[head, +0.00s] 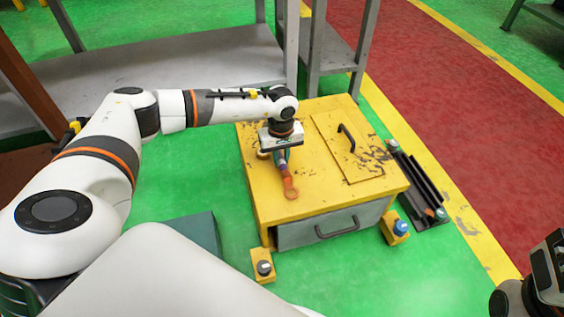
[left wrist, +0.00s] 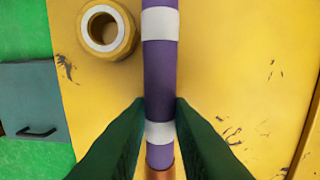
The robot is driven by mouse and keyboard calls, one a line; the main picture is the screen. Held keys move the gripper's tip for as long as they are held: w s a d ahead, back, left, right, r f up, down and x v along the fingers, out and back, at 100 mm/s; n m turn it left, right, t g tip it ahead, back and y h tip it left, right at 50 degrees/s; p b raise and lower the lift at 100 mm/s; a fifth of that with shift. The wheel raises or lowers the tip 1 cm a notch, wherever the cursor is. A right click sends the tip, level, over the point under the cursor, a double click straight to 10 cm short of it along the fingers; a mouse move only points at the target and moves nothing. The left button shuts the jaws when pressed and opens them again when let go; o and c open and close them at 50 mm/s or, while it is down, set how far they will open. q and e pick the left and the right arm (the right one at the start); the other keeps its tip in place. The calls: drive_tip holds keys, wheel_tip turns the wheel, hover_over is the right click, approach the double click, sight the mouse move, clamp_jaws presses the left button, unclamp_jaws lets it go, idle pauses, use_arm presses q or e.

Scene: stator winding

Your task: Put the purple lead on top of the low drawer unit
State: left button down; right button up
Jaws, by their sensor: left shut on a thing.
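The purple lead (left wrist: 161,80) has white bands and a copper end. It runs lengthwise through the left wrist view, between the two dark green fingers of my left gripper (left wrist: 161,122), which is shut on it. In the head view the gripper (head: 281,158) is over the yellow top of the low drawer unit (head: 325,198), and the copper lug (head: 290,192) points toward the front edge. The yellow top is right behind the lead in the wrist view (left wrist: 245,70). I cannot tell whether the lead touches it. My right gripper's fingers are not visible.
A yellow ring-shaped piece (left wrist: 106,31) sits on the top beside the lead. The top also has a panel with a black handle (head: 347,138). Yellow blocks (head: 263,267) stand on the green floor near the unit. A grey bench (head: 190,65) stands behind.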

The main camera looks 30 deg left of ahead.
use_arm(q)
drive_tip(key=shift+f, duration=0.65)
drive_tip(key=shift+f, duration=0.2)
drive_tip(key=c, duration=1.3)
unclamp_jaws()
drive_tip(key=shift+r, duration=0.1)
